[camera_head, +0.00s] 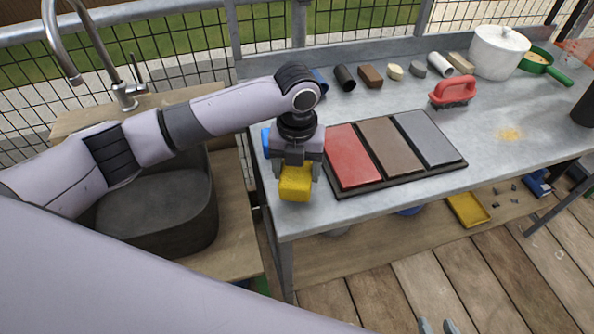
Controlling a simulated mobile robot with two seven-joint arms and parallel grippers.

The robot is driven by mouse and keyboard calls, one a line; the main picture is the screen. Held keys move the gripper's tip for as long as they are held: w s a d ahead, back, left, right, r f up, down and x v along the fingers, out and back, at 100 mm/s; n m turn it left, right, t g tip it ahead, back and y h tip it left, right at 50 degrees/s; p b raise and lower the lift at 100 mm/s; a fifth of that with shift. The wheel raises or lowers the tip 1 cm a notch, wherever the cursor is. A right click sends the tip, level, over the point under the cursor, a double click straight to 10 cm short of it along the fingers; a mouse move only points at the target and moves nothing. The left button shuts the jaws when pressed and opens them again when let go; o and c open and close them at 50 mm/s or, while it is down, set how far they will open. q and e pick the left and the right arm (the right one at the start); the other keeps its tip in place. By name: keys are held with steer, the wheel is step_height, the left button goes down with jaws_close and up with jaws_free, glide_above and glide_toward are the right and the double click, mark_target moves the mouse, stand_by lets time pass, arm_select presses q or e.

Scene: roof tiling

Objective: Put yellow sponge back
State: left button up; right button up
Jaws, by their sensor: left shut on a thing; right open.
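The yellow sponge (295,187) is held in my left gripper (297,170), just over the front left edge of the grey table. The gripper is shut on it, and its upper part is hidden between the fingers. I cannot tell whether the sponge touches the tabletop. My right gripper (437,326) shows only as two grey fingertips at the bottom edge, apart and empty, low over the wooden deck.
A dark tray (394,175) with red, brown and grey slabs lies right of the sponge. A red-handled brush (453,91), white pot (498,51), green pan (545,65) and several small pieces stand behind. A sink (160,205) is left. The tabletop's right front is clear.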

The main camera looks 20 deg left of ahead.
arm_select(q)
steer(key=shift+f, duration=0.65)
steer(key=shift+f, duration=0.1)
steer(key=o, duration=1.2)
step_height(320, 180, up, 12)
